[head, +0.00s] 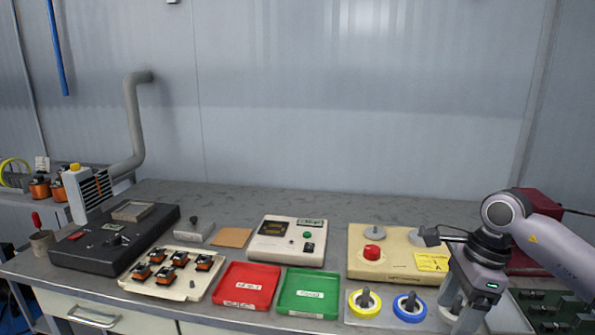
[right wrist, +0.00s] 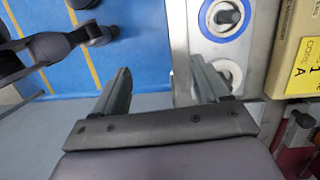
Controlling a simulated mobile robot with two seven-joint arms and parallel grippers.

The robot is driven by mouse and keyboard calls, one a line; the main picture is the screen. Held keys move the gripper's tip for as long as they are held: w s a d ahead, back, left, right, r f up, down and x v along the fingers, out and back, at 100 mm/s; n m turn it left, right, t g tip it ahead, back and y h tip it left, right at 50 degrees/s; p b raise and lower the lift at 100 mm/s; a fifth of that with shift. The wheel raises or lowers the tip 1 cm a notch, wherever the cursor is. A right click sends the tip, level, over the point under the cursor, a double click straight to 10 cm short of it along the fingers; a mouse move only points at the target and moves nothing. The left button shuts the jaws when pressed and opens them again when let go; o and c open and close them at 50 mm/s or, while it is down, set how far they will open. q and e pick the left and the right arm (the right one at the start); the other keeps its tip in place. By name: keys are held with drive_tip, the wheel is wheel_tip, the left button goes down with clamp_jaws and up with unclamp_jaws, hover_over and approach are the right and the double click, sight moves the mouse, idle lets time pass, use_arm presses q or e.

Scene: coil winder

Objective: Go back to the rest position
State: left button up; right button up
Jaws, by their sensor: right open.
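My right gripper (head: 463,308) is at the lower right of the head view, pointing down at the bench's front edge. It also shows in the right wrist view (right wrist: 160,80), with its two fingers apart and nothing between them. It is just right of the spool with the blue ring (head: 409,306). In the right wrist view one finger is close to a grey round spool holder (right wrist: 222,75) and partly covers it. My left gripper is not in the head view.
On the bench (head: 400,208) are a red tray (head: 247,286), a green tray (head: 308,293), a yellow-ringed spool (head: 364,303), a beige winder (head: 390,255), a meter (head: 288,240) and a rack of coils (head: 172,274). A dark red box (head: 537,205) is behind my right arm.

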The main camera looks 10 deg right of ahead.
drive_tip(key=s+a+r+m+t+y+p, duration=0.2)
drive_tip(key=a+m+t+y, duration=0.5)
drive_tip(key=a+m+y, duration=1.25)
wheel_tip(320, 180, down, 9)
drive_tip(key=s+d+m+t+h+p, duration=0.25)
drive_tip(key=m+t+h, duration=0.75)
drive_tip(key=m+h, duration=0.55)
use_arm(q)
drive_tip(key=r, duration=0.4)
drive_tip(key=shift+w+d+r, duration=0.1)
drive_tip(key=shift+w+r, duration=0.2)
use_arm(e)
drive_tip(key=s+d+f+m+g+h, duration=0.4)
drive_tip(key=s+f+m+g, duration=0.2)
drive_tip(key=s+f+m, duration=0.5)
wheel_tip(320, 180, down, 4)
drive_tip(key=m, duration=0.2)
drive_tip(key=shift+s+d+r+m+g, duration=0.2)
drive_tip(key=shift+s+m+g, duration=0.1)
drive_tip(key=shift+s, duration=0.1)
